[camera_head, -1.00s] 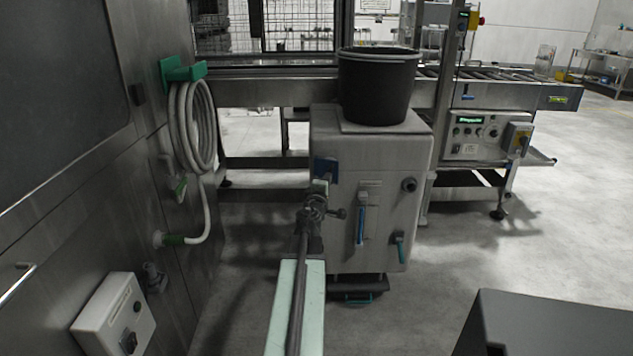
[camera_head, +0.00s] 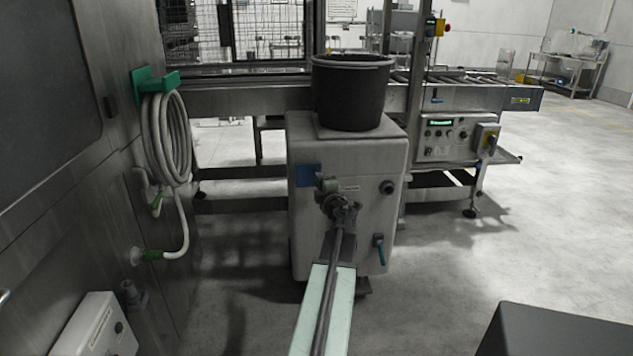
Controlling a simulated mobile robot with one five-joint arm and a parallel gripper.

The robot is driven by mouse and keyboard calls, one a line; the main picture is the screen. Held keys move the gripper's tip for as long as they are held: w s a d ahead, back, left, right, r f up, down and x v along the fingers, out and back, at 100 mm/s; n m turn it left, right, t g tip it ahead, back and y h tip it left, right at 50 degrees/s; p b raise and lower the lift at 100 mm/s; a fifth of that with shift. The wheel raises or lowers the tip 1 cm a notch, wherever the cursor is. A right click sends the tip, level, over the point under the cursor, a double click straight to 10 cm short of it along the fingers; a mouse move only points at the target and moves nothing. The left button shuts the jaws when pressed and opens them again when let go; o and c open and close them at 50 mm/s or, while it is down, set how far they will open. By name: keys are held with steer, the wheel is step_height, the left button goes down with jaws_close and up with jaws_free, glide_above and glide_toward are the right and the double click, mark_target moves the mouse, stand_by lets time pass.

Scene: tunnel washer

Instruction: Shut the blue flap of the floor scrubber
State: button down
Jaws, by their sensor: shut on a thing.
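The floor scrubber is a pale grey boxy machine (camera_head: 360,228) in the middle of the head view. Its blue flap (camera_head: 307,174) is a small dark-blue square at the upper left of its front face. I cannot tell whether the flap stands off the face. My gripper (camera_head: 327,184) is at the flap's right edge, reaching in from below on my arm. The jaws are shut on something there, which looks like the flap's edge. The fingertips are small and dark, and the wrist hides part of the front face.
A black bucket (camera_head: 352,95) stands on the scrubber. A teal-handled valve (camera_head: 379,248) and a dark round knob (camera_head: 387,187) are on its right front. A coiled hose (camera_head: 165,140) hangs on the left wall. A roller conveyor (camera_head: 460,93) runs behind. Floor is open at right.

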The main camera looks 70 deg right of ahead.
steer(key=shift+s+d, duration=0.65)
steer(key=shift+d, duration=0.1)
steer(key=w+a, duration=0.1)
steer(key=a, duration=0.5)
steer(key=s+d, duration=0.3)
steer(key=s, duration=0.6)
steer(key=shift+s, duration=0.15)
